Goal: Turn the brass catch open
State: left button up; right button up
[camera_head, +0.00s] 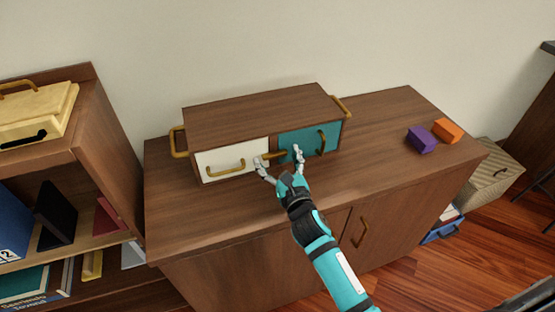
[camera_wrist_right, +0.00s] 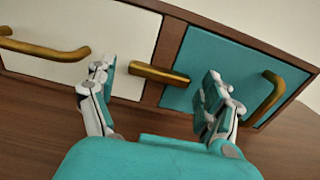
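The brass catch (camera_head: 272,155) is a short bar on the front of a small wooden chest (camera_head: 255,112), across the divider between a white drawer (camera_head: 222,158) and a teal drawer (camera_head: 312,137). In the right wrist view the catch (camera_wrist_right: 158,73) lies nearly level, its right end over the teal front. My right gripper (camera_head: 280,160) is open in front of it. In the wrist view one finger of the right gripper (camera_wrist_right: 155,90) is left of the catch and the other right of it, with no visible grip. My left gripper is not in view.
The chest stands on a brown cabinet (camera_head: 393,130). Both drawers have brass handles. A purple block (camera_head: 421,139) and an orange block (camera_head: 447,130) lie at the cabinet's right. A bookshelf (camera_head: 95,125) stands at left. The cabinet top between chest and blocks is clear.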

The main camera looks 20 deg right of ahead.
jog(key=c, duration=1)
jog(key=shift+o, duration=0.2)
jog(key=n+p, duration=0.2)
jog(key=n, duration=0.1)
jog(key=shift+r+n, duration=0.1)
jog(key=shift+n, duration=0.3)
jog(key=n+p, duration=0.2)
jog(key=n, duration=0.2)
jog(key=shift+n, duration=0.3)
jog(key=n+p, duration=0.3)
jog(key=n, duration=0.2)
jog(key=shift+n+p, duration=0.75)
jog(key=shift+n, duration=1.55)
